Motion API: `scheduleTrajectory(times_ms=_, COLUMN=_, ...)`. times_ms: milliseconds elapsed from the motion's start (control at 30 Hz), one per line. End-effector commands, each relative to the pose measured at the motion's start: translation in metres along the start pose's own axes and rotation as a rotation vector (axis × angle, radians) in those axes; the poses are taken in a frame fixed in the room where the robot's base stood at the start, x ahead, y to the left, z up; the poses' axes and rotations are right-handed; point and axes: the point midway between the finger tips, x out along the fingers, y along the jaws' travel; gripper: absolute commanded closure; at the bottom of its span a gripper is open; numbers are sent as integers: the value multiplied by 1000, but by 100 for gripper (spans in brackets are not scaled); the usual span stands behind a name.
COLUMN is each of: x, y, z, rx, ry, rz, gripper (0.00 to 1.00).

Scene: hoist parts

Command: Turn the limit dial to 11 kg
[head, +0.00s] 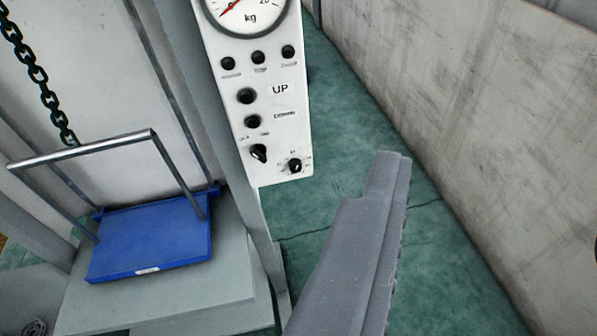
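A white control panel (258,105) on a grey post carries two black knobs near its bottom edge. The lower right knob (295,166) has small marks around it and may be the limit dial; its setting is too small to read. The left knob (258,153) has two small labels above it. My gripper (390,165) shows as a grey finger shape to the right of the panel, apart from both knobs. Whether this is one finger or two together is unclear, and nothing shows held in it.
Above the knobs are several black buttons, one marked UP (246,96), and a kg gauge (246,14) cut by the top edge. A blue tray with a metal handle (150,240) stands left on a grey platform. A pale wall (490,130) bounds the right; green floor lies between.

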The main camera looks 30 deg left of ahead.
Motion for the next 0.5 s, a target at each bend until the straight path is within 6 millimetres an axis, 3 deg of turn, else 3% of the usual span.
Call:
scheduleTrajectory(times_ms=167, x=34, y=6, z=9, rx=25, ry=-5, rz=-6, gripper=49)
scheduleTrajectory(times_ms=367, x=128, y=16, z=46, rx=94, ry=-8, rz=-40, gripper=49)
scheduleTrajectory(times_ms=500, x=194, y=9, z=88, rx=150, ry=-7, rz=-91, gripper=49)
